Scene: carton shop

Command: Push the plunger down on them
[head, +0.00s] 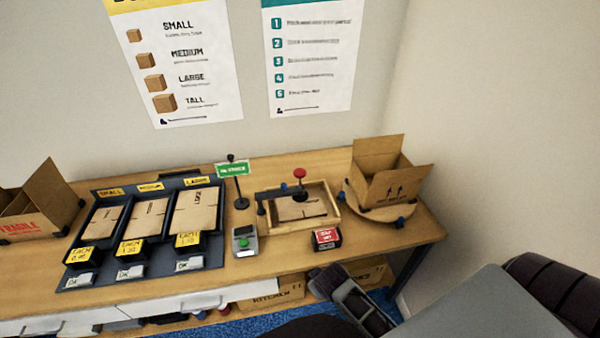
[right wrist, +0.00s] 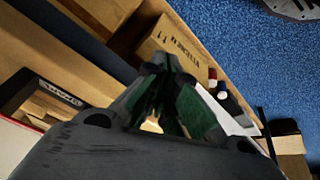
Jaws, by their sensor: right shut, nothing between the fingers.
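The plunger (head: 300,175) has a red knob on a dark stem and stands over a wooden tray (head: 272,224) on the bench. Flat brown cardboard (head: 290,211) lies in the tray beneath it. The plunger's side arm reaches to a dark post at the left. My right gripper (head: 322,281) is low in front of the bench edge, apart from the plunger and below the bench top. It is shut and empty; its dark fingers converge in the right wrist view (right wrist: 167,65). My left gripper is not in view.
A dark rack (head: 143,275) with flat cartons in three bays is at left. A green-button device (head: 244,241), a red-topped box (head: 326,239) and a green sign (head: 233,169) flank the tray. An open carton (head: 388,180) sits on a round stand at right. Boxes (head: 276,297) are under the bench.

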